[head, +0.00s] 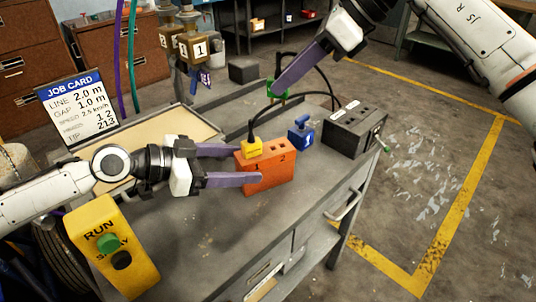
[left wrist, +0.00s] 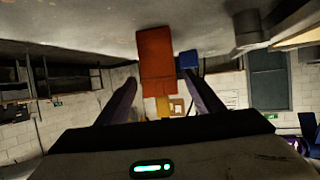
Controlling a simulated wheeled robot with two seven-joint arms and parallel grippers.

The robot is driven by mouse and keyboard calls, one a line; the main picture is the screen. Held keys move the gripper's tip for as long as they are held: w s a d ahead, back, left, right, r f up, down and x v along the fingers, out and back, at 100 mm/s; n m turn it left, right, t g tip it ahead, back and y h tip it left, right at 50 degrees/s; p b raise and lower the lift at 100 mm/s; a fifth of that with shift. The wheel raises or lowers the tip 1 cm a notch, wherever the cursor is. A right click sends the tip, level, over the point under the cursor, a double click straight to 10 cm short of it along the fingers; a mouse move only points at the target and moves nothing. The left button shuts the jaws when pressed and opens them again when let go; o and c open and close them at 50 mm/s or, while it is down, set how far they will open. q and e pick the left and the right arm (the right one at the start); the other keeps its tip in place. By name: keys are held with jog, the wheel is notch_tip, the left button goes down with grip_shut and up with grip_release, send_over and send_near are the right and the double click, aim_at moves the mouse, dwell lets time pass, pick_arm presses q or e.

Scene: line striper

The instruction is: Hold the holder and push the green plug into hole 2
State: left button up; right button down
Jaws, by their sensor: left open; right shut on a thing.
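The orange holder (head: 268,174) stands on the grey bench top, with the numbers 1 and 2 on it. A yellow plug (head: 252,149) sits in hole 1, and hole 2 looks empty. My left gripper (head: 249,165) is open, one finger in front of the holder and one at its back left. The left wrist view shows the holder (left wrist: 157,62) between the two fingers, with gaps on both sides. My right gripper (head: 277,91) is shut on the green plug (head: 270,87) above and behind the holder; its fingers partly hide the plug.
A blue plug (head: 302,137) marked 1 stands right of the holder, beside a dark box (head: 352,132) with sockets. Black cables loop behind. A yellow RUN button box (head: 110,245) and a shallow tray (head: 196,134) are at left. The bench front is clear.

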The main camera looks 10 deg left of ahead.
aim_at(265, 164)
pick_arm(q)
jog(key=x, duration=0.6)
jog(key=shift+w+d+f, duration=0.1)
jog(key=shift+w+d, duration=0.1)
jog(key=shift+d, duration=0.05)
jog(key=c, duration=1.5)
